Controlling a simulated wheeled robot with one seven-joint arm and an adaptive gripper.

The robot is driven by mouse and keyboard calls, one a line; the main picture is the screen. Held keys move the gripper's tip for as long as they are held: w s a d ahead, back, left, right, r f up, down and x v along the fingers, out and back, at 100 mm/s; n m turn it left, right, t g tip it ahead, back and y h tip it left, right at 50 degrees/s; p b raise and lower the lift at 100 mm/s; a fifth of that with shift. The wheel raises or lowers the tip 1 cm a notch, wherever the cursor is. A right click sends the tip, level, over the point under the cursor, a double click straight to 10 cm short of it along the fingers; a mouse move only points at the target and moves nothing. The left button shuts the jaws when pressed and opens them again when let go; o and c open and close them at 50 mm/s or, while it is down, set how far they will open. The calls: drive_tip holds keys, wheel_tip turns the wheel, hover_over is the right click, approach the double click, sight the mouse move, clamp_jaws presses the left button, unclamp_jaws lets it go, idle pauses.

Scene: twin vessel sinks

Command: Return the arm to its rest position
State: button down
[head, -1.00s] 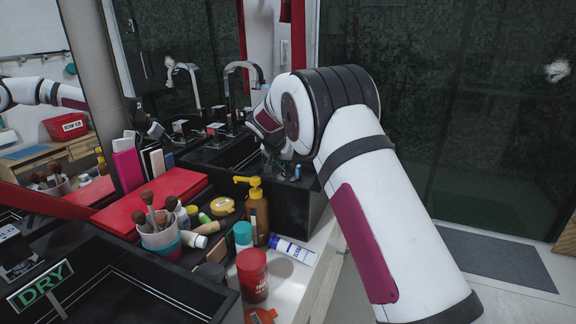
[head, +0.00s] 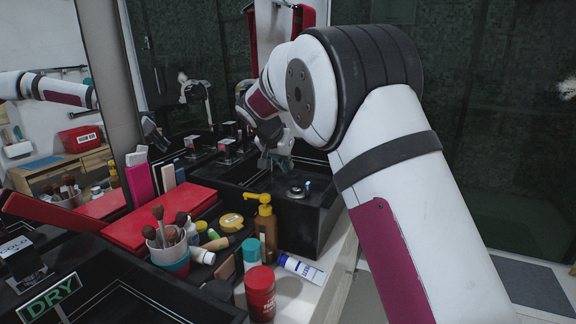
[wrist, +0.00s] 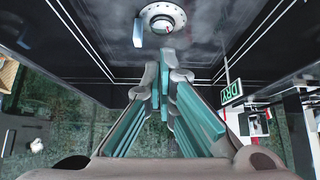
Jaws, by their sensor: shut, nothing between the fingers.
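My arm, white with black bands and a magenta panel, reaches from the lower right of the head view toward the far sink. My gripper (head: 276,160) is over the far black vessel sink (head: 325,195), partly hidden by my own arm. In the wrist view my gripper (wrist: 166,62) has its teal-padded fingers together with nothing between them. The sink's round silver drain (wrist: 163,17) shows beyond the fingertips, with a small blue item (wrist: 138,35) beside it.
A near sink with a green DRY sign (head: 47,298) is at lower left. A mirror is at left; floor is open at right.

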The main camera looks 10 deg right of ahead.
drive_tip(key=s+d+r+n+g+y, duration=0.1)
drive_tip(key=s+d+r, duration=0.2)
drive_tip(key=s, duration=0.6)
drive_tip(key=s+d+r+n+g, duration=0.1)
drive_tip(key=s+d+r, duration=0.1)
drive_tip(key=s, duration=0.7)
drive_tip(key=s+d+r+n+g+y, duration=0.1)
drive_tip(key=s+d+r, duration=0.2)
drive_tip(key=s, duration=0.7)
drive_tip(key=s+a+f+n+g+y, duration=0.1)
drive_tip(key=s+f, duration=0.2)
drive_tip(key=s, duration=0.7)
drive_tip(key=s+a+f+n+g+y, duration=0.1)
drive_tip(key=s+f+n, duration=0.1)
drive_tip(key=s, duration=0.8)
drive_tip(key=s+a+f+n, duration=0.1)
drive_tip(key=s+f, duration=0.2)
drive_tip(key=s, duration=0.7)
wheel_tip(320, 180, up, 21)
drive_tip(key=t+p, duration=0.3)
drive_tip(key=p, duration=1.5)
drive_tip(key=shift+f+y, duration=0.2)
drive_tip(key=shift+y, duration=0.1)
